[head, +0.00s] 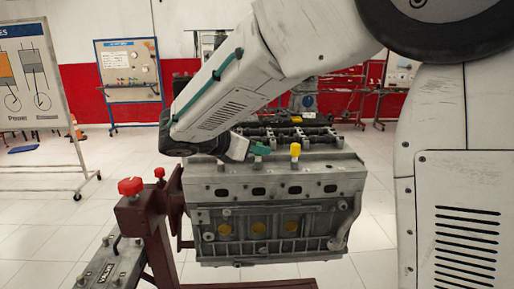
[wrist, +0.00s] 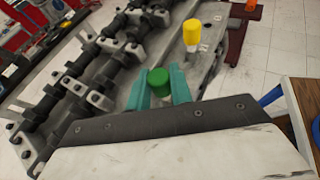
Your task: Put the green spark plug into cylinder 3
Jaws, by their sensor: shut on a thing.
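The green spark plug (wrist: 158,80) shows its round green cap between the two teal fingers of my gripper (wrist: 159,90) in the wrist view. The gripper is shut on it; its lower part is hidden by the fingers. In the head view my gripper (head: 260,149) is over the top left part of the grey engine block (head: 275,185), and I cannot tell the plug from the fingers there. A yellow spark plug (head: 295,151) stands upright on the block, right of the gripper; it also shows in the wrist view (wrist: 191,33). Cylinder numbers are not readable.
A dark valve train (wrist: 95,70) runs along the block beside the gripper. The dark red engine stand (head: 150,235) with red knobs (head: 131,186) is at the left. A board (head: 35,75) stands at far left. White tiled floor is open around the stand.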

